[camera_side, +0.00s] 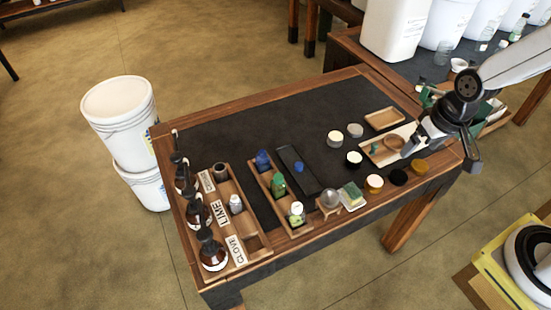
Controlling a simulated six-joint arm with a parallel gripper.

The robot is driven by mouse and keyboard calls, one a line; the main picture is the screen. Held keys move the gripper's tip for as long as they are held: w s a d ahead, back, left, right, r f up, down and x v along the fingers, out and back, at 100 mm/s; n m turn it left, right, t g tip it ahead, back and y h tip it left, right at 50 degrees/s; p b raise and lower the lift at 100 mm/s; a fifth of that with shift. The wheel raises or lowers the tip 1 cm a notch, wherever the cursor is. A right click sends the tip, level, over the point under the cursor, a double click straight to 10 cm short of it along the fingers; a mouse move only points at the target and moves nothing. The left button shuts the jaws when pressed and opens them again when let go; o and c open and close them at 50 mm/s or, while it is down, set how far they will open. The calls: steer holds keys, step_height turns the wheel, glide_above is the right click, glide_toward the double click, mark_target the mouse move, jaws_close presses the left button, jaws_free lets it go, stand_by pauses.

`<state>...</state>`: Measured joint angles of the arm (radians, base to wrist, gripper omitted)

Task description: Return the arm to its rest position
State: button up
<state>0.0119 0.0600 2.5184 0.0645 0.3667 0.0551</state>
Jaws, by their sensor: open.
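My gripper (412,150) hangs at the right end of the dark-topped wooden table (330,95), with my arm coming in from the upper right. Its fingers point down and left, and it is open. It is over or beside a light wooden tray (377,156) holding a small round brown item (393,143). I cannot tell whether the fingertips touch the tray. No held object shows between the fingers.
Several jars, including a white-topped one (353,159), stand left of my gripper. Bottles stand in wooden trays (262,235) at left, beside dark pump bottles (212,253). White buckets (118,105) stand on the floor. The table's back middle is clear.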

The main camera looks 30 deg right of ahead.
steer(key=shift+s+r+n, duration=0.4)
steer(key=shift+s+n, duration=0.05)
steer(key=shift+n, duration=0.25)
stand_by(0.8)
